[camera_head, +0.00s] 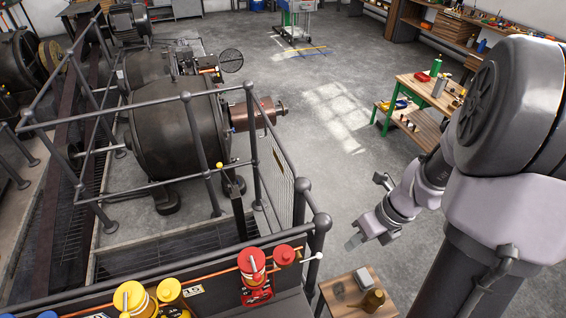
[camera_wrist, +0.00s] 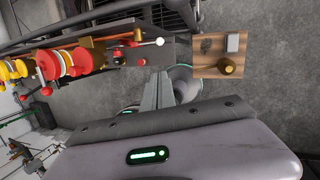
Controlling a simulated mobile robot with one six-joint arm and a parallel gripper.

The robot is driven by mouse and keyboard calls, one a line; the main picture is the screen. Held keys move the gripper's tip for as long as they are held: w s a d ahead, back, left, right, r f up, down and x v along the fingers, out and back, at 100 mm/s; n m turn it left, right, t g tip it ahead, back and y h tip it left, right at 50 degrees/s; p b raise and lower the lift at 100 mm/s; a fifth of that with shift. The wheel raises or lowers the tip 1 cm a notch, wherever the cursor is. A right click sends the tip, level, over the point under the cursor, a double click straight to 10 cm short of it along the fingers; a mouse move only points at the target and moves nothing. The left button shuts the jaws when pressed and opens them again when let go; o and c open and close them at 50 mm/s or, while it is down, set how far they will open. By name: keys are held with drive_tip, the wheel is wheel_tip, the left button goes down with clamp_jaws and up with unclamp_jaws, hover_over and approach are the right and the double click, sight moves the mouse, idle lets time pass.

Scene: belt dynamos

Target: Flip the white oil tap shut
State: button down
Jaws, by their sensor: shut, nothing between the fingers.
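The white oil tap (camera_head: 312,257) is a small lever with a white ball end, sticking out to the right at the end of a copper pipe beside a red cap (camera_head: 284,255). In the wrist view the white ball (camera_wrist: 160,41) shows near the top middle, past the red fitting. My gripper (camera_head: 354,242) is shut and empty in the head view, to the right of the tap and apart from it. In the wrist view my gripper (camera_wrist: 161,78) points up the picture, with its fingertips below the white ball. Nothing hides the ball.
Red and yellow oilers (camera_head: 134,296) line the panel left of the tap. A dark railing post (camera_head: 318,235) stands close behind it. Open floor lies beyond my gripper.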

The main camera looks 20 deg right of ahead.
drive_tip(key=m, duration=0.2)
drive_tip(key=b, duration=0.3)
approach(310, 259)
drive_tip(key=s+d+f, duration=0.2)
drive_tip(key=s+f, duration=0.1)
drive_tip(key=s, duration=0.1)
drive_tip(key=w+f, duration=0.1)
drive_tip(key=w, duration=0.1)
drive_tip(key=w+a+f, duration=0.1)
drive_tip(key=f, duration=0.1)
drive_tip(key=shift+w+b, duration=0.3)
drive_tip(key=shift+w, duration=0.1)
